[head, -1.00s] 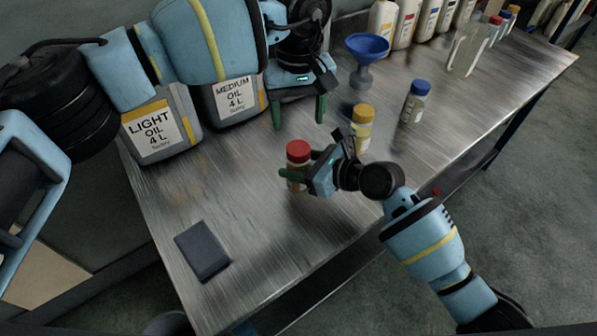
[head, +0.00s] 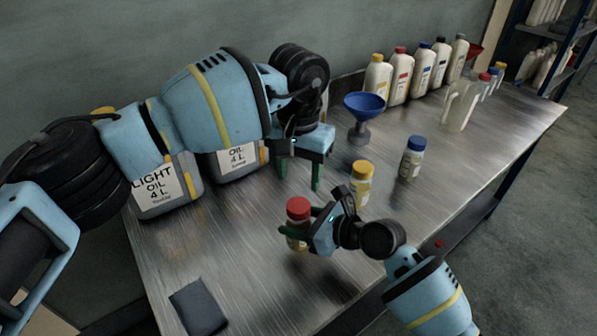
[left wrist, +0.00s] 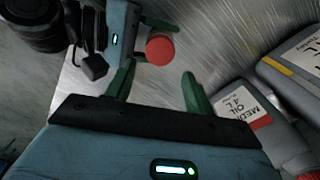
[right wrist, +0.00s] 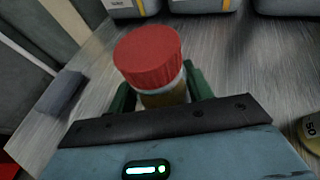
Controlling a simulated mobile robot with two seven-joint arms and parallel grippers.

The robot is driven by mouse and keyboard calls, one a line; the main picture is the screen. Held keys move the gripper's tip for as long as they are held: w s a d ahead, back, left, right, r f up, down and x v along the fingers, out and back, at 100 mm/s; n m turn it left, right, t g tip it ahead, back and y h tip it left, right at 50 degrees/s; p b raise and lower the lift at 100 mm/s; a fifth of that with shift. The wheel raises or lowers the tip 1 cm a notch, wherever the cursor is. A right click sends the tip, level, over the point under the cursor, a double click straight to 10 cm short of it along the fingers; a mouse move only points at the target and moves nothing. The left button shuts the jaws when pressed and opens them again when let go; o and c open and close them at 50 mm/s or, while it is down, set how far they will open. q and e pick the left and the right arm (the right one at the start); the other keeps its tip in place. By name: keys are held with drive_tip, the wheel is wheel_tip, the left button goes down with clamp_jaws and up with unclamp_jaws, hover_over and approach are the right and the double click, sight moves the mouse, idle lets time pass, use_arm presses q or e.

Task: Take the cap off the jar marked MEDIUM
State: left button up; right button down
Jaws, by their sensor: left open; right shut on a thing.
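A jar with a red cap (head: 298,208) and amber contents stands at the table's middle front; its label is not readable. My right gripper (head: 301,236) is shut around its body below the cap. In the right wrist view the red cap (right wrist: 148,60) is on the jar body (right wrist: 165,97), between the fingers. My left gripper (head: 299,180) is open and empty, fingers down, behind and above the jar. In the left wrist view the red cap (left wrist: 160,49) appears beyond the open fingers. A yellow-capped jar (head: 361,184) and a blue-capped jar (head: 412,158) stand to the right.
Large oil cans, one labelled LIGHT (head: 158,190) and one MEDIUM (left wrist: 243,104), stand at the back left. A blue funnel (head: 364,106) stands behind the jars, with several bottles along the wall. A dark pad (head: 199,306) lies at front left. The table around the jar is clear.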

sight(299, 205)
use_arm(q)
drive_tip(key=shift+m, duration=0.5)
drive_tip(key=shift+f, duration=0.1)
drive_tip(key=shift+f, duration=3.95)
drive_tip(key=shift+c, duration=0.3)
